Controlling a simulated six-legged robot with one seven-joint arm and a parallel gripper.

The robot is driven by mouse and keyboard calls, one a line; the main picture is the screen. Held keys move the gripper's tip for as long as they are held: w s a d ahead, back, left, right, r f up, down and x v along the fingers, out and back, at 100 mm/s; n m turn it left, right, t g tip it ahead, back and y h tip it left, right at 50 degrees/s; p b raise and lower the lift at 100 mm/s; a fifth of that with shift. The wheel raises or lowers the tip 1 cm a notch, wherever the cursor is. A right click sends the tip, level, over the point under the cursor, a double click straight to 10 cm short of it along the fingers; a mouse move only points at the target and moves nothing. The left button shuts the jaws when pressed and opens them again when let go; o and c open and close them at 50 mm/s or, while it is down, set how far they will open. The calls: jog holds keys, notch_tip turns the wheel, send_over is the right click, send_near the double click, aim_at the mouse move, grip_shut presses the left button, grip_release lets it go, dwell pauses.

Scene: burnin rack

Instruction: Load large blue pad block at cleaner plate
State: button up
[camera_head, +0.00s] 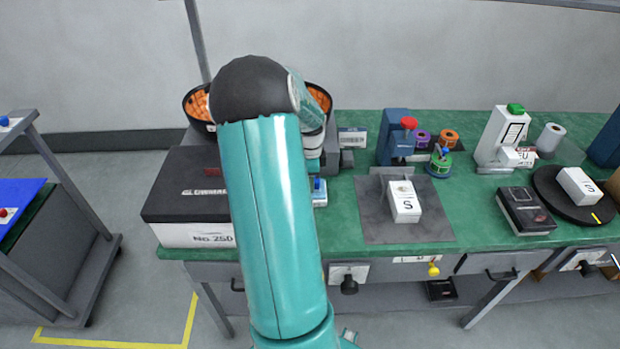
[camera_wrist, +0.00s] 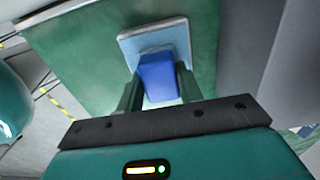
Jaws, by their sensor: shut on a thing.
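A large blue pad block (camera_wrist: 158,72) sits between the two dark fingers of my gripper (camera_wrist: 158,88) in the wrist view. My gripper is shut on it. A pale blue plate with a light rim (camera_wrist: 178,36) lies on the green table just beyond the block. The block covers part of the plate, and I cannot tell whether they touch. In the head view, the plate (camera_head: 320,200) shows just right of my teal arm, near the front of the table, with a small bit of blue above it (camera_head: 317,184). My arm hides most of the gripper there.
A dark case (camera_head: 185,190) marked No. 250 stands left of my arm. A bin of orange pieces (camera_head: 320,98) is behind it. On the right are a grey mat (camera_head: 375,222) with a white S box (camera_head: 404,201), a blue press (camera_head: 393,137) and a dark turntable (camera_head: 560,200).

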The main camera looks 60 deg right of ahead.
dwell(0.5)
jog(key=shift+r, duration=3.55)
jog(key=shift+a, duration=0.1)
